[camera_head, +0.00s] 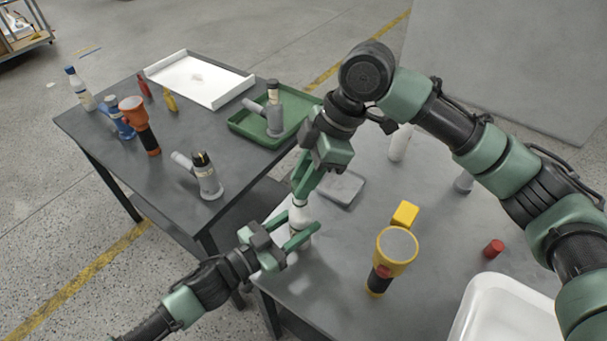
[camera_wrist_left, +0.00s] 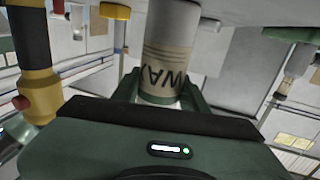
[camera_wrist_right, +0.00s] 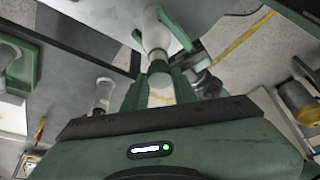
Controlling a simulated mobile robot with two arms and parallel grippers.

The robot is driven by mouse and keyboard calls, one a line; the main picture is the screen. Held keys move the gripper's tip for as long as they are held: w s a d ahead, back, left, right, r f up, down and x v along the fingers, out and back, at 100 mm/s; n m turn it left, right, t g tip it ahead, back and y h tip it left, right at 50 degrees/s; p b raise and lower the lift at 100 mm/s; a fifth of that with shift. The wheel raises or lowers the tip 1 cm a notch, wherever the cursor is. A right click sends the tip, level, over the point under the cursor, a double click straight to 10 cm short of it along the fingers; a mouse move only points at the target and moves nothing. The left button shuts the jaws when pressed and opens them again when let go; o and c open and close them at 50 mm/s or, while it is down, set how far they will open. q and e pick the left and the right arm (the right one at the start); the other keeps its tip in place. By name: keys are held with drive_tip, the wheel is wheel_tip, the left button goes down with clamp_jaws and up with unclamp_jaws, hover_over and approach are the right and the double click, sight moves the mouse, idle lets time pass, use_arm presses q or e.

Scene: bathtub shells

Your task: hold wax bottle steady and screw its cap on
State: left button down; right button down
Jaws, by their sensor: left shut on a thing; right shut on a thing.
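The white wax bottle (camera_head: 299,217) is near the left edge of the near table. Its tan label shows inverted in the left wrist view (camera_wrist_left: 170,62). My left gripper (camera_head: 296,233) comes in from the lower left and is shut around the bottle's body. My right gripper (camera_head: 302,195) points down from above and is shut at the bottle's top end.
On the near table stand a yellow-headed flashlight (camera_head: 397,248), a yellow block (camera_head: 405,213), a small red object (camera_head: 494,248), a grey tray (camera_head: 344,187) and a white basin (camera_head: 510,310). The other table holds a green tray (camera_head: 240,126), a white tray (camera_head: 200,75) and several bottles.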

drive_tip(key=shift+f, duration=0.55)
drive_tip(key=shift+f, duration=0.6)
